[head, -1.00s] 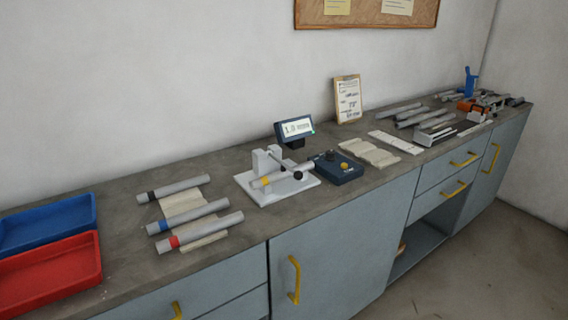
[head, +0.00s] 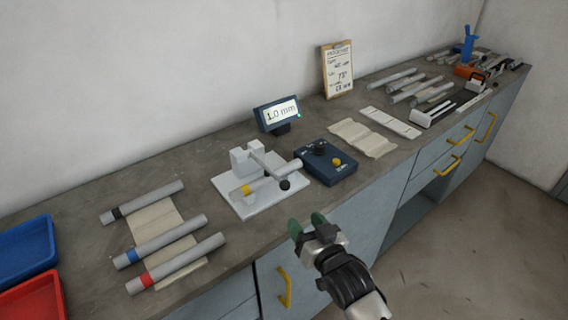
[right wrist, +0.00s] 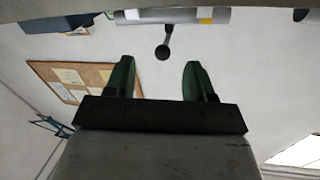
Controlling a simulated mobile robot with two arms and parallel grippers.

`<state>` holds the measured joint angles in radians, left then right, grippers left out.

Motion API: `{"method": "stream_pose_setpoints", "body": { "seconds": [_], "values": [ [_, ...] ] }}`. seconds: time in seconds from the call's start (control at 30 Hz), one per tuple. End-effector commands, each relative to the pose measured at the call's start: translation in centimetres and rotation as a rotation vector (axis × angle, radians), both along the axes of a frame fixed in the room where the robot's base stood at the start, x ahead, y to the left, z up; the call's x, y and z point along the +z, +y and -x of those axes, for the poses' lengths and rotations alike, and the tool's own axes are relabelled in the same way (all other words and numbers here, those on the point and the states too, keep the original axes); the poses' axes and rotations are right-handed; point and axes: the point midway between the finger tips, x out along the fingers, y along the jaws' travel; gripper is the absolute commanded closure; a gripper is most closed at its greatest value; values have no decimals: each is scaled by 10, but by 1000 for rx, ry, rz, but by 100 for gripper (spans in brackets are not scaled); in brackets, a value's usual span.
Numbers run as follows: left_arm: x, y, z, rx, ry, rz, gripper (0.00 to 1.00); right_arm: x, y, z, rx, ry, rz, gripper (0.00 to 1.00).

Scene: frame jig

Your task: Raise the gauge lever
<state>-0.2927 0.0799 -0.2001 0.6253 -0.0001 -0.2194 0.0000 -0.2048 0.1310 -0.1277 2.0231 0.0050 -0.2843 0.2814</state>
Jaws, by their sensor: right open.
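The white gauge (head: 240,203) stands on the bench with a grey tube (head: 265,184) with a yellow band lying in it. Its lever (head: 268,166) slopes down from the upright block to a black ball knob (head: 285,185), which also shows in the right wrist view (right wrist: 162,52). The lever looks lowered, close by the tube. My right gripper (head: 307,223) is open and empty, in front of the bench edge and below right of the knob. In the right wrist view its green fingers (right wrist: 158,80) are apart, with the knob beyond them. My left gripper is not in view.
A blue display (head: 278,114) behind the gauge reads 1.0 mm. A dark blue control box (head: 328,162) with knobs sits right of the gauge. Several banded tubes (head: 165,240) lie on a cloth at left. Blue (head: 22,252) and red (head: 35,300) trays stand at far left.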

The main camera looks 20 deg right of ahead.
Motion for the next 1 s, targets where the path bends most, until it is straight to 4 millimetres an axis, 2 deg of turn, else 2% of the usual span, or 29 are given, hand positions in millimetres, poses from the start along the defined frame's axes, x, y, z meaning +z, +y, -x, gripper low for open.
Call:
{"method": "stream_pose_setpoints", "body": {
  "seconds": [0.03,0.17,0.27,0.43,0.7,0.83,1.0],
  "values": [
    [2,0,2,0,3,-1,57,16,0,1,2,-27,-9,46],
    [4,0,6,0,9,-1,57,30,1,-3,3,-54,-17,46],
    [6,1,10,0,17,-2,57,30,3,-15,2,-55,-16,46],
    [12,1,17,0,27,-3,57,31,8,-47,3,-55,-16,46],
    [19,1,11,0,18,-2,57,29,15,-91,2,-53,-16,46],
    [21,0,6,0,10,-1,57,28,17,-101,3,-52,-16,46],
    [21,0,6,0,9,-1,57,27,17,-105,3,-51,-16,46]
  ]
}}
